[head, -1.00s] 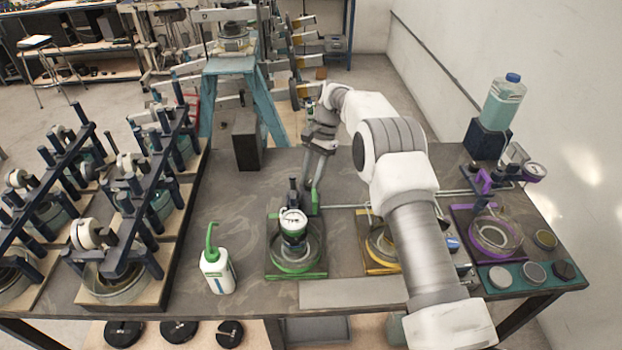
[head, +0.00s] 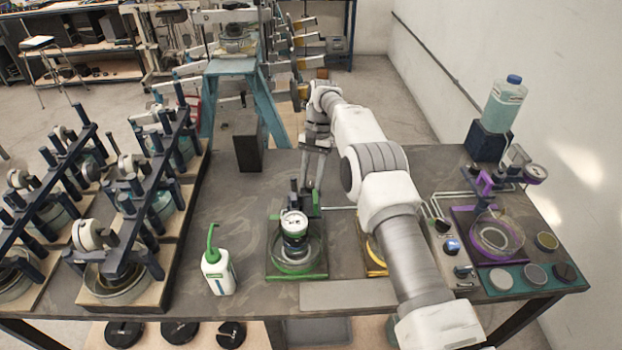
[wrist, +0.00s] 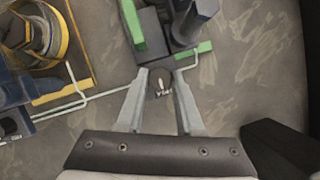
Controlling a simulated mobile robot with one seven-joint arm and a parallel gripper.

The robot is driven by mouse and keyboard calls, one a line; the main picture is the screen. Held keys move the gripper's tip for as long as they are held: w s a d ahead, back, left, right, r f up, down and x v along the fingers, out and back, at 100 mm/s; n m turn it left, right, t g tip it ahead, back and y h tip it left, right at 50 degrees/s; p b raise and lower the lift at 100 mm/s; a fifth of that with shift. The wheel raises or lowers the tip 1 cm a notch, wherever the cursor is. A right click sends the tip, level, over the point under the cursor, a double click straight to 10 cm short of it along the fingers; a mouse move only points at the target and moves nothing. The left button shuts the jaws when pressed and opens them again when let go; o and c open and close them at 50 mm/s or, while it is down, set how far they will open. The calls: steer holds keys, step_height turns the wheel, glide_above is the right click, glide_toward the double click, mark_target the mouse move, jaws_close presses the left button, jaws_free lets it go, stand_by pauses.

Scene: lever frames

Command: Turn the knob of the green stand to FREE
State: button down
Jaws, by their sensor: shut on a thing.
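The green stand (head: 297,274) sits on the table left of my arm, with a dial and a glass dish on its green base. Part of its green frame (wrist: 131,22) shows at the top of the wrist view. Its round dark knob (wrist: 160,84) has a white pointer mark and small white lettering, too small to read surely. My gripper (wrist: 161,92) is shut on the knob, one finger on each side. In the head view, my gripper (head: 313,185) points down just behind the stand, and the knob is hidden there.
A green-spouted bottle (head: 217,270) stands left of the stand. A yellow stand (head: 375,258) is partly behind my arm. A purple stand (head: 490,240) is at the right. Several dark lever frames fill the left. A dark block (head: 248,140) stands behind.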

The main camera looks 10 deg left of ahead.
mark_target(312, 183)
steer(key=c, duration=0.8)
jaws_free()
steer(key=shift+c, duration=0.2)
step_height(312, 183, up, 4)
steer(key=shift+d+r+b, duration=0.15)
steer(key=shift+r+b, duration=0.05)
steer(key=shift+b, duration=0.25)
steer(key=d+r+b, duration=0.1)
steer(key=d+r, duration=0.2)
steer(key=d, duration=0.2)
steer(key=s+d+r+b, duration=0.1)
steer(key=d+r, duration=0.2)
steer(key=d, duration=0.3)
steer(key=shift+d+r, duration=0.2)
steer(key=shift+r, duration=0.15)
